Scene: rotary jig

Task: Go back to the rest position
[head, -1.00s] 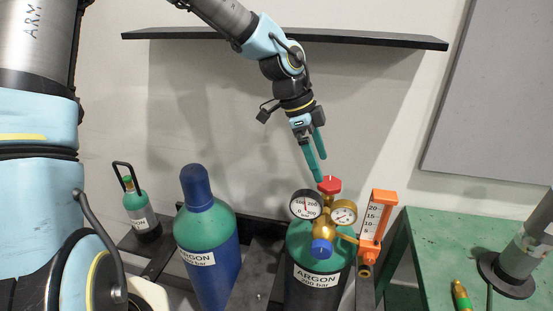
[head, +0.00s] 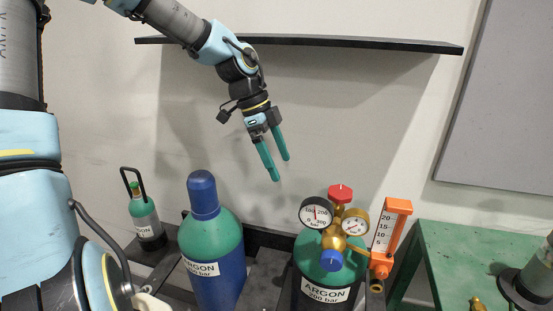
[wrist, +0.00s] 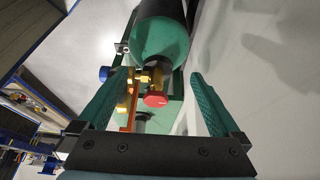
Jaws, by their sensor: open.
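My gripper (head: 281,168) is open and empty in the head view, its two green fingers pointing down in the air. It is up and to the left of the red valve knob (head: 340,193), apart from it. The knob tops the brass regulator (head: 335,238) with two round gauges on the right argon cylinder (head: 310,271). In the wrist view, my open fingers (wrist: 152,95) frame the red knob (wrist: 156,98) at a distance, with nothing held between them.
A blue-capped argon cylinder (head: 213,245) stands left of the regulator, and a small green cylinder (head: 145,216) farther left. An orange flowmeter (head: 388,235) is beside the regulator. A black shelf (head: 350,43) crosses the wall above. A green table (head: 470,255) is at right.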

